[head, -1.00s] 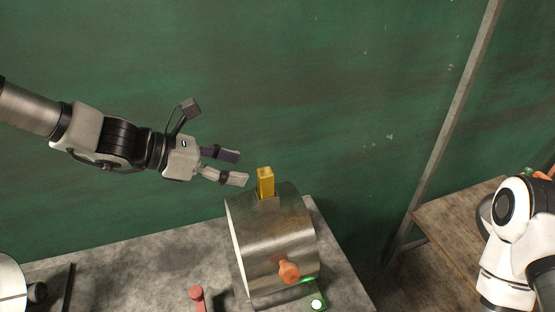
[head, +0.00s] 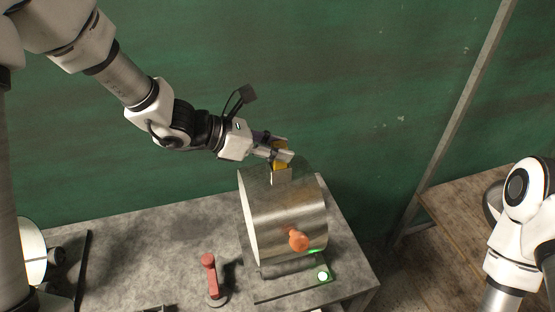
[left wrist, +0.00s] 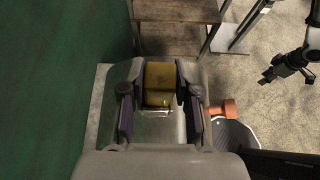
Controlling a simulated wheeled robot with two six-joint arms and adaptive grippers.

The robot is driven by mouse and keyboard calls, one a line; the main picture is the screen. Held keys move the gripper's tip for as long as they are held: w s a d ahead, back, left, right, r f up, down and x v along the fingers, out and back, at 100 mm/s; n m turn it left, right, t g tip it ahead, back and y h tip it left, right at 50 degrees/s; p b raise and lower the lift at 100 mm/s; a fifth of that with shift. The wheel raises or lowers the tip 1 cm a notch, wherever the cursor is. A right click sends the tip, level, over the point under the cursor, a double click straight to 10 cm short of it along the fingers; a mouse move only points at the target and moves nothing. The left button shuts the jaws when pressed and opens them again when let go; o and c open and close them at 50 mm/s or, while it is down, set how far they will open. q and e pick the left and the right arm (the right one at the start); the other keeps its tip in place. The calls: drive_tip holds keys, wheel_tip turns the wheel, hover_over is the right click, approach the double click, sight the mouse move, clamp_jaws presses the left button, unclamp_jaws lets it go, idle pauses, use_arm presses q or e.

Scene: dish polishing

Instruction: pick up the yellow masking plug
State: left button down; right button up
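The yellow masking plug (head: 280,161) stands upright at the top of the metal drum (head: 289,219), above a small grey socket (head: 282,176). My left gripper (head: 280,147) is at the plug, with one finger on each side of it. The left wrist view also shows the plug (left wrist: 160,82) between the two dark finger pads. The pads lie at or very near its sides; I cannot tell whether they press on it. The plug's lower end is hidden. My right gripper is not seen in the head view; only part of that arm shows at the right.
The drum rests on a grey table (head: 185,235) and has an orange knob (head: 299,240) on its front. A red-handled thing (head: 209,273) stands left of it. A wooden table (head: 455,215) stands at the right.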

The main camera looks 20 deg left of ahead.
use_arm(q)
drive_tip(key=shift+w+f, duration=0.15)
drive_tip(key=shift+w, duration=0.05)
